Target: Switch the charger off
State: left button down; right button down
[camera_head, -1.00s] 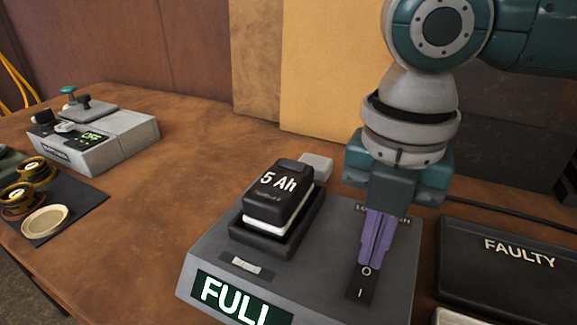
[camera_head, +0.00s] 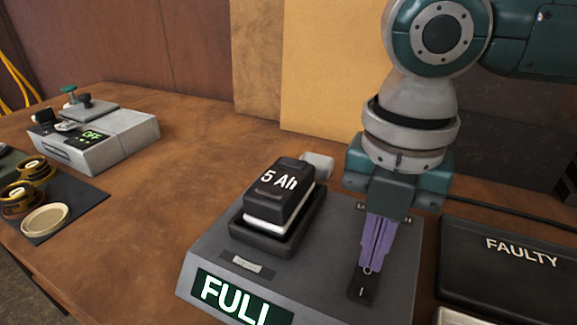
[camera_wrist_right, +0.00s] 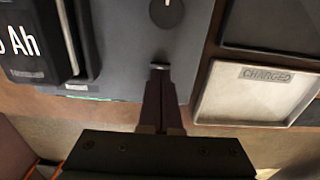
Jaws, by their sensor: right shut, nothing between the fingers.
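The grey charger (camera_head: 318,265) stands on the bench with a lit green "FULL" display (camera_head: 240,297) on its front. A black-and-white "5 Ah" battery (camera_head: 278,195) sits in its dock. The black rocker switch (camera_head: 362,288), marked O and I, is on the charger's top at the right. My right gripper (camera_head: 370,268) is shut with purple fingers pointing down, its tips at the O end of the switch; I cannot tell whether they touch. In the right wrist view the shut fingers (camera_wrist_right: 160,75) cover most of the switch. My left gripper is not in view.
A black "FAULTY" tray (camera_head: 510,265) lies right of the charger. A pale "CHARGED" tray (camera_wrist_right: 255,95) shows in the right wrist view. A grey device with an "OFF" display (camera_head: 100,140) stands at the left. The bench between is clear.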

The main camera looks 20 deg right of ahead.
jog(key=shift+f, duration=0.6)
notch_tip(320, 180, up, 7)
jog(key=p, duration=0.8)
jog(key=shift+r, duration=0.1)
dwell(0.3)
